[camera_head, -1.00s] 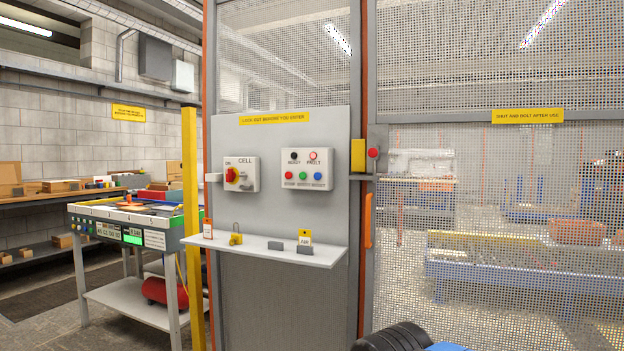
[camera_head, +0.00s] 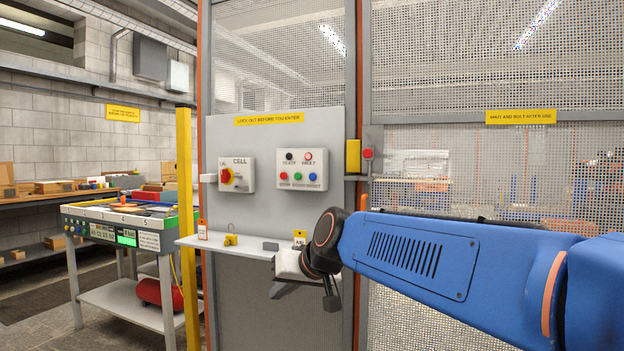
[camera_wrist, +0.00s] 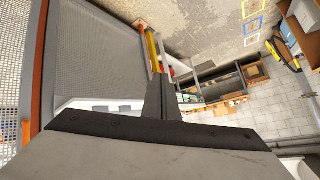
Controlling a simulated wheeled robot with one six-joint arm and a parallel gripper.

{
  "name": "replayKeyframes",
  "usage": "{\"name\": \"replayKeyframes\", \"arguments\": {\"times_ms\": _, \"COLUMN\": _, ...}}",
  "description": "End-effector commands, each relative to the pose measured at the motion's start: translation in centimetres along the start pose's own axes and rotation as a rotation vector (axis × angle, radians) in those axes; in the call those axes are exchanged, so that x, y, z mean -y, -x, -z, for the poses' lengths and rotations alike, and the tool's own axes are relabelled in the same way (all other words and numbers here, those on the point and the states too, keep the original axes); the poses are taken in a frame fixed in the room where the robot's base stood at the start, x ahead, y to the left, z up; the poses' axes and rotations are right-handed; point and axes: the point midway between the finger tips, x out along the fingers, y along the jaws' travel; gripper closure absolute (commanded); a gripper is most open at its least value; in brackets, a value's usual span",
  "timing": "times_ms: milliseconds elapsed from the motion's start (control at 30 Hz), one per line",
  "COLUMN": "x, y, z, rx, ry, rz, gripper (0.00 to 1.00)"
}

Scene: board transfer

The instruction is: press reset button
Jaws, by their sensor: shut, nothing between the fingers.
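The white button box (camera_head: 302,184) is on the grey panel, with a red button (camera_head: 284,176), a green button (camera_head: 298,176) and a blue button (camera_head: 312,177) in a row under two round lamps. The small labels under the buttons are too small to read, so I cannot tell which one is reset. My gripper (camera_head: 276,291) is at the shelf's front edge, below the button box and apart from it. In the wrist view my gripper (camera_wrist: 164,90) is shut and empty; the buttons do not show there.
A white shelf (camera_head: 225,246) with a padlock (camera_head: 231,240) and tags juts out under the panel. A rotary switch box (camera_head: 237,175) is left of the button box. A yellow post (camera_head: 185,220) and a workbench (camera_head: 120,222) stand at left. Mesh fence (camera_head: 440,270) fills the right.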

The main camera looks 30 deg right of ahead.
Motion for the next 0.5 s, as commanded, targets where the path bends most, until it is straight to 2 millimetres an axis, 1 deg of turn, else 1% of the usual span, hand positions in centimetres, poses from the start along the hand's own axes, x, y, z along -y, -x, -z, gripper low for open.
{"name": "replayKeyframes", "arguments": {"times_ms": 33, "x": 0.0, "y": -0.5, "z": 2.9, "rx": -0.039, "ry": -0.023, "rz": 0.008, "gripper": 1.00}}
{"name": "replayKeyframes", "arguments": {"times_ms": 67, "x": 0.0, "y": -0.6, "z": 4.6, "rx": -0.066, "ry": -0.038, "rz": 0.014, "gripper": 1.00}}
{"name": "replayKeyframes", "arguments": {"times_ms": 100, "x": -0.1, "y": -0.8, "z": 6.8, "rx": -0.101, "ry": -0.058, "rz": 0.021, "gripper": 1.00}}
{"name": "replayKeyframes", "arguments": {"times_ms": 167, "x": -0.3, "y": -1.1, "z": 10.2, "rx": -0.154, "ry": -0.087, "rz": 0.030, "gripper": 1.00}}
{"name": "replayKeyframes", "arguments": {"times_ms": 200, "x": -0.5, "y": -1.3, "z": 12.4, "rx": -0.189, "ry": -0.107, "rz": 0.035, "gripper": 1.00}}
{"name": "replayKeyframes", "arguments": {"times_ms": 267, "x": -1.0, "y": -1.6, "z": 15.8, "rx": -0.244, "ry": -0.135, "rz": 0.040, "gripper": 1.00}}
{"name": "replayKeyframes", "arguments": {"times_ms": 300, "x": -1.4, "y": -1.7, "z": 18.0, "rx": -0.281, "ry": -0.157, "rz": 0.043, "gripper": 1.00}}
{"name": "replayKeyframes", "arguments": {"times_ms": 367, "x": -2.2, "y": -1.8, "z": 21.4, "rx": -0.336, "ry": -0.187, "rz": 0.046, "gripper": 1.00}}
{"name": "replayKeyframes", "arguments": {"times_ms": 400, "x": -2.8, "y": -1.8, "z": 23.5, "rx": -0.373, "ry": -0.208, "rz": 0.046, "gripper": 1.00}}
{"name": "replayKeyframes", "arguments": {"times_ms": 467, "x": -3.8, "y": -1.9, "z": 26.5, "rx": -0.425, "ry": -0.238, "rz": 0.044, "gripper": 1.00}}
{"name": "replayKeyframes", "arguments": {"times_ms": 500, "x": -4.5, "y": -1.9, "z": 28.4, "rx": -0.458, "ry": -0.257, "rz": 0.043, "gripper": 1.00}}
